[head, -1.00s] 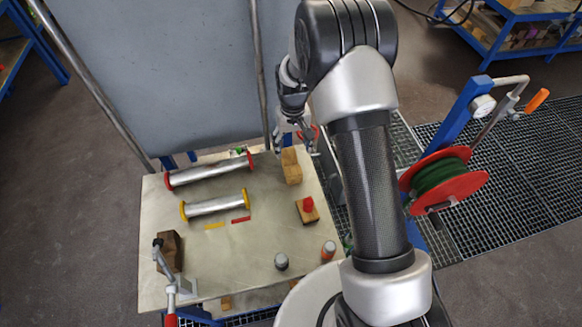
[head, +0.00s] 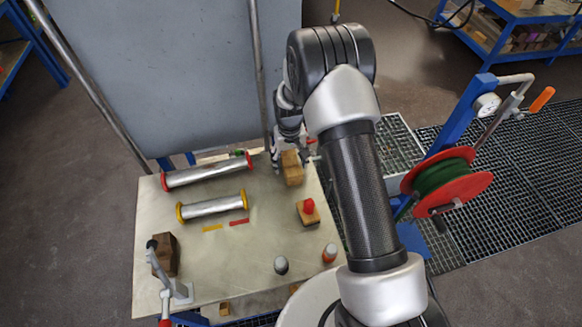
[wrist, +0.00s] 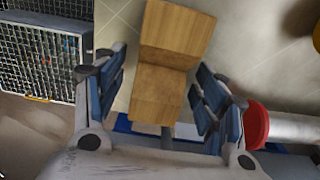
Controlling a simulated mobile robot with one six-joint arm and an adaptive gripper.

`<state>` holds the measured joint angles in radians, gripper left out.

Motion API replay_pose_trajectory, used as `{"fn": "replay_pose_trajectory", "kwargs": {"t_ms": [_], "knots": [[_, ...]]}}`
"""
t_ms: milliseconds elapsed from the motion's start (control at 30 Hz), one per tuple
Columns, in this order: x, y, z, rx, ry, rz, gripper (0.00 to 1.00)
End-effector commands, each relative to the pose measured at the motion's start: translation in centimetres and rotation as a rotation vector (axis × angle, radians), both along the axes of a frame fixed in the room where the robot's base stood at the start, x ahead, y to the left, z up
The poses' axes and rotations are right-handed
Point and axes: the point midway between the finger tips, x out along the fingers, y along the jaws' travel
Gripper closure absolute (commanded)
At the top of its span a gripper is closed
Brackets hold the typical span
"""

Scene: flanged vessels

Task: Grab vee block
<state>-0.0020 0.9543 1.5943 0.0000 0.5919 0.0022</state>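The vee block, a light wooden block (head: 292,168), stands near the far right corner of the metal tabletop (head: 250,265). In the wrist view the vee block (wrist: 160,90) shows two wooden faces meeting at a crease. My gripper (wrist: 162,72) is open, with one blue-padded finger on each side of the block. A gap shows between each finger and the wood, so it does not look gripped. In the head view my gripper (head: 288,152) is at the block's far side, partly hidden by my arm.
Two metal rollers, one with red ends (head: 208,172) and one with yellow ends (head: 212,207), lie left of the block. A red-knobbed wooden piece (head: 307,211) sits nearer. A dark block (head: 165,253) and a clamp (head: 180,291) are at the left edge.

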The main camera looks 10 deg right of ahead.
Motion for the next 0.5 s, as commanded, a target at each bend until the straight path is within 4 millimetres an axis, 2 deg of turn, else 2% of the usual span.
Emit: {"fn": "replay_pose_trajectory", "kwargs": {"t_ms": [67,500], "knots": [[-0.01,0.0,0.01,0.0,0.0,0.0,0.41],[-0.03,0.0,0.01,0.0,0.001,0.0,0.7]]}}
